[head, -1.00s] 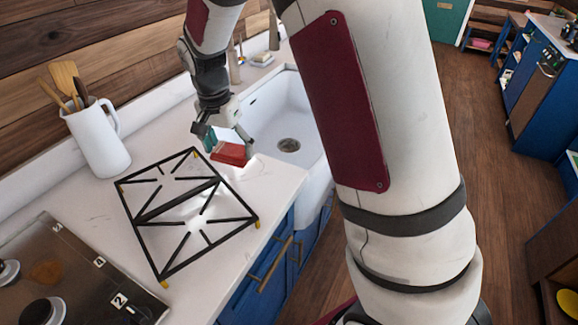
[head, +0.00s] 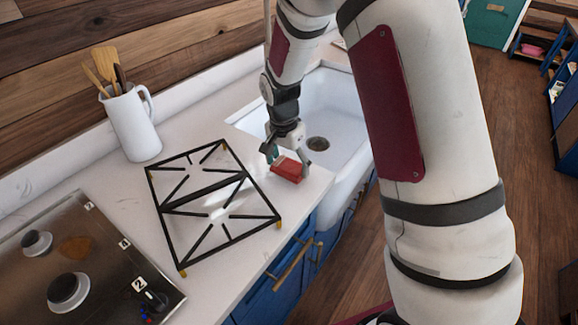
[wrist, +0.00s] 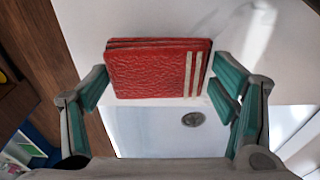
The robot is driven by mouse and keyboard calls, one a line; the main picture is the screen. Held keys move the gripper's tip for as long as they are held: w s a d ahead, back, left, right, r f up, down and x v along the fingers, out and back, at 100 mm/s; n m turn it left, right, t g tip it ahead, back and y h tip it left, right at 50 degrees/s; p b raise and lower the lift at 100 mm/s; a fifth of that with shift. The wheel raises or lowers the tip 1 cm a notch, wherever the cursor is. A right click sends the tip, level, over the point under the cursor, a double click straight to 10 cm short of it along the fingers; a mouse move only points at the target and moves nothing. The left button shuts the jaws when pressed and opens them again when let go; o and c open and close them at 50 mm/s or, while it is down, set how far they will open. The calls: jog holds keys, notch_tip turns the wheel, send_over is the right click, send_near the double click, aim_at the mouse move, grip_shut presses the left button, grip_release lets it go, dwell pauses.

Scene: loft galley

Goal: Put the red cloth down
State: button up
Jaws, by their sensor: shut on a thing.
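The red cloth (head: 286,171) is folded into a thick rectangle. My gripper (head: 288,163) is shut on it, pointing down over the white counter between the black grate and the sink. In the wrist view the cloth (wrist: 150,72) shows layered edges and two pale stripes near its right end. The teal finger pads of my gripper (wrist: 163,82) are spread wide, one at each side of it. The cloth is at or just above the counter; I cannot tell whether it touches.
The black grate (head: 202,190) lies on the counter (head: 112,212) left of the cloth. The white sink (head: 338,110) is behind and to the right. A white utensil jug (head: 132,128) stands near the wall. A hob (head: 100,282) is at lower left.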

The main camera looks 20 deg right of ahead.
aim_at(285, 167)
jog(key=shift+f, duration=0.75)
jog(key=shift+f, duration=0.1)
jog(key=o, duration=1.5)
jog(key=shift+o, duration=0.2)
jog(key=s+r+n+b, duration=0.1)
jog(key=s+r, duration=0.2)
jog(key=r, duration=0.6)
jog(key=s+r+n, duration=0.1)
jog(key=s+r, duration=0.1)
jog(key=r, duration=0.7)
jog(key=s+r+n+t, duration=0.2)
jog(key=s+r+n, duration=0.2)
jog(key=s, duration=0.7)
jog(key=s+r+n+t+y, duration=0.1)
jog(key=s+r+n, duration=0.3)
jog(key=s, duration=0.7)
jog(key=shift+d+r+n+t, duration=0.15)
jog(key=shift+r+n+t, duration=0.2)
jog(key=shift+t, duration=0.35)
